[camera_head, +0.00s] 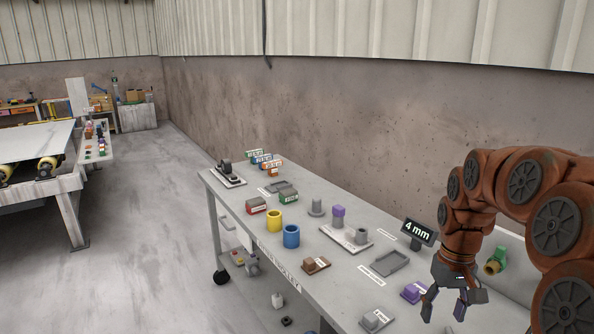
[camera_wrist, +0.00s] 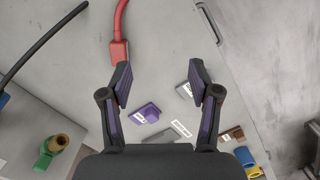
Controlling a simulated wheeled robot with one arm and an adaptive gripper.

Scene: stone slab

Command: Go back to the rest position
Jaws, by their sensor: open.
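My gripper (camera_head: 445,308) hangs from my arm at the right of the head view, fingers pointing down over the near end of a grey work table (camera_head: 345,299). It is open and nothing is between its fingers. In the wrist view, the two fingers of my gripper (camera_wrist: 160,80) are spread wide above the table top. A purple block (camera_wrist: 148,112) and a grey block (camera_wrist: 184,90) lie below, between the fingers in that view; both look apart from them.
A 4 mm display (camera_head: 419,232), a grey tray (camera_head: 391,263), a blue cup (camera_head: 291,236) and a yellow cup (camera_head: 275,220) stand on the table. A red cable (camera_wrist: 120,30) lies close to the left finger in the wrist view. Open floor (camera_head: 150,240) lies left.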

